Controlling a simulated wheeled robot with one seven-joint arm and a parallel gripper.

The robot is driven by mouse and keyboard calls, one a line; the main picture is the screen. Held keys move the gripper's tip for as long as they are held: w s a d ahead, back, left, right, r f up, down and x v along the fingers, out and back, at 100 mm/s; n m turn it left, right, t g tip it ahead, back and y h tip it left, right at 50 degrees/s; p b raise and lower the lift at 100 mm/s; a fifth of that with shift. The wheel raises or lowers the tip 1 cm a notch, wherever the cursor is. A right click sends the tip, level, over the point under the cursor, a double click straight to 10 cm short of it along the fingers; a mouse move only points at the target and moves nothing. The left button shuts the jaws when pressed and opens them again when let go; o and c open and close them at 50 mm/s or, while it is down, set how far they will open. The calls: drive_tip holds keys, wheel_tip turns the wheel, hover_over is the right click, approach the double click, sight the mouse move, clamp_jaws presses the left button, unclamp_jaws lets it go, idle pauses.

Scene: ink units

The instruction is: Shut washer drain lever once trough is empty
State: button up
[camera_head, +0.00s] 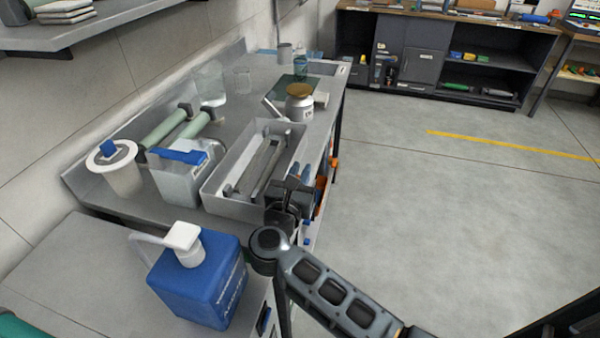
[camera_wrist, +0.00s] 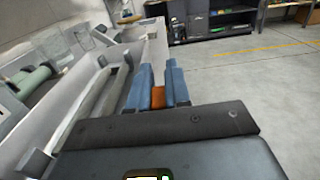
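The long grey trough (camera_head: 214,200) sits on the metal bench. Two long grey bars lie lengthwise inside it; I cannot tell whether liquid is in it. In the wrist view its wall (camera_wrist: 112,98) runs along the left. My gripper (camera_head: 313,177) is just right of the trough, beyond the bench's front edge, apart from the wall. Its two blue fingers (camera_wrist: 158,85) are parted, with only an orange thing showing in the gap, seemingly behind them. I cannot pick out a drain lever for certain; my wrist and arm hide part of the bench front.
A blue jug (camera_head: 205,285) with a white cap stands nearest. A clear tank (camera_head: 182,182) with a blue handle and a white tub (camera_head: 122,175) stand left of the trough. A jar (camera_head: 299,105) stands behind it. Orange things show below the bench edge. The floor (camera_head: 450,210) at right is clear.

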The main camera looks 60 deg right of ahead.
clamp_jaws()
drive_tip(key=shift+w+d+f+g+y, duration=0.15)
drive_tip(key=shift+d+g+y, duration=0.2)
drive_tip(key=shift+y, duration=0.55)
drive_tip(key=shift+o, duration=2.3)
unclamp_jaws()
drive_tip(key=b+v, duration=0.2)
drive_tip(key=v, duration=0.5)
drive_tip(key=shift+a, duration=0.35)
drive_tip(key=shift+s, duration=0.2)
